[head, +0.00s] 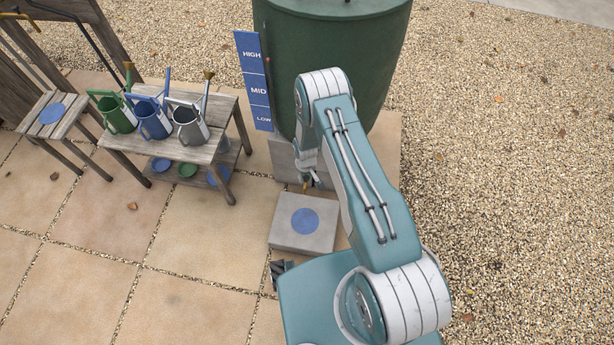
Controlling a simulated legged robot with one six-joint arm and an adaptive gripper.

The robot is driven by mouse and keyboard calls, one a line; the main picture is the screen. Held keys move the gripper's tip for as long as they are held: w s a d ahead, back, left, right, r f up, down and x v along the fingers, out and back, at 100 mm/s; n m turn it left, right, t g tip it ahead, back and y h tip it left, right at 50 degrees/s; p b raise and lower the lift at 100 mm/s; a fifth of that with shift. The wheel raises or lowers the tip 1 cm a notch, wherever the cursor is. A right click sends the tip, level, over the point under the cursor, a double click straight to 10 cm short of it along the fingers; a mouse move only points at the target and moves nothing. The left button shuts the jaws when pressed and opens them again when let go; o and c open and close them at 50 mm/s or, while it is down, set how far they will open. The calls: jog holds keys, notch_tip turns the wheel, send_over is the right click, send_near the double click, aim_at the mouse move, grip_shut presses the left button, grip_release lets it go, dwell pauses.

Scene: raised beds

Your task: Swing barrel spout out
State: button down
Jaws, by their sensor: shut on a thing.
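The large dark green barrel (330,60) stands at the top centre. Its brass spout (305,178) shows as a small piece low at the barrel's front, above the grey block. My gripper (313,181) is at the spout and shut on it. My arm hides most of the gripper and part of the spout, so the spout's exact angle is hard to tell.
A grey block (285,238) with a blue disc (305,221) lies below the spout. A blue HIGH/MID/LOW board (254,80) stands left of the barrel. A wooden bench (221,132) holds green, blue and grey watering cans. A small stool (33,128) stands further left. Gravel lies right.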

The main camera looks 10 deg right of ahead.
jog(key=shift+w, duration=0.1)
jog(key=shift+c, duration=2.1)
grip_release()
jog(key=shift+a, duration=0.1)
notch_tip(320, 180, up, 12)
